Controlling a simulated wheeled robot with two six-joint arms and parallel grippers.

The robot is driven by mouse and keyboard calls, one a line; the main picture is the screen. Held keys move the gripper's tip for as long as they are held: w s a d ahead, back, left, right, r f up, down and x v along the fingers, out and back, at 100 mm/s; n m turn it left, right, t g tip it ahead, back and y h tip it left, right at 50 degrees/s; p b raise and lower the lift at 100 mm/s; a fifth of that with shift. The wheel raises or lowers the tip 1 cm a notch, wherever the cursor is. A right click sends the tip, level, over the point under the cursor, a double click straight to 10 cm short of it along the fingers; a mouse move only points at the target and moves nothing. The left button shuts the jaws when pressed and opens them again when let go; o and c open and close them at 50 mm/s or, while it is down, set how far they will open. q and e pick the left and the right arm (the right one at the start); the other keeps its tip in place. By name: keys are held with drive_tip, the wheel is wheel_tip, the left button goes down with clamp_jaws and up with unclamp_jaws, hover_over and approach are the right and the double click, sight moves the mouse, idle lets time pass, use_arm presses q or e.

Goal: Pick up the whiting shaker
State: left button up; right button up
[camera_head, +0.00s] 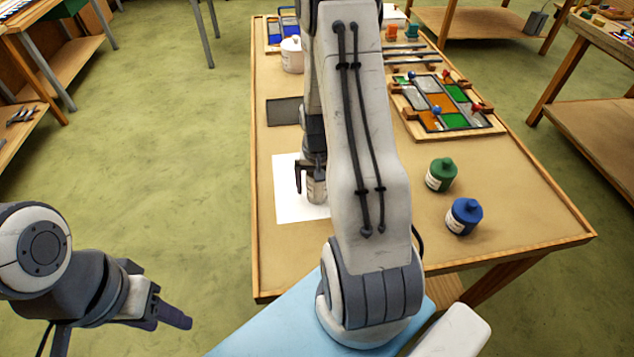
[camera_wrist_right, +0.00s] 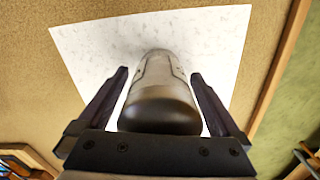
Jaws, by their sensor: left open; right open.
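The whiting shaker, a pale grey cylinder with a dark rounded end, stands on a white sheet on the table (camera_head: 316,192); in the right wrist view this shaker (camera_wrist_right: 160,88) lies between the fingers. My right gripper (camera_head: 309,172) is open around the shaker, and in its wrist view (camera_wrist_right: 160,78) a gap shows on both sides. My arm hides part of the shaker in the head view. My left gripper (camera_head: 175,317) is open and empty, off the table at lower left.
The white sheet (camera_head: 288,205) lies under the shaker. A green bottle (camera_head: 440,175) and a blue bottle (camera_head: 463,217) stand to the right. The leaded panel (camera_head: 443,103) lies behind them. A white pot (camera_head: 292,55) and a dark plate (camera_head: 284,111) are farther back.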

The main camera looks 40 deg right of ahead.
drive_tip(key=c, duration=1.5)
clamp_jaws()
drive_tip(key=shift+r, duration=0.1)
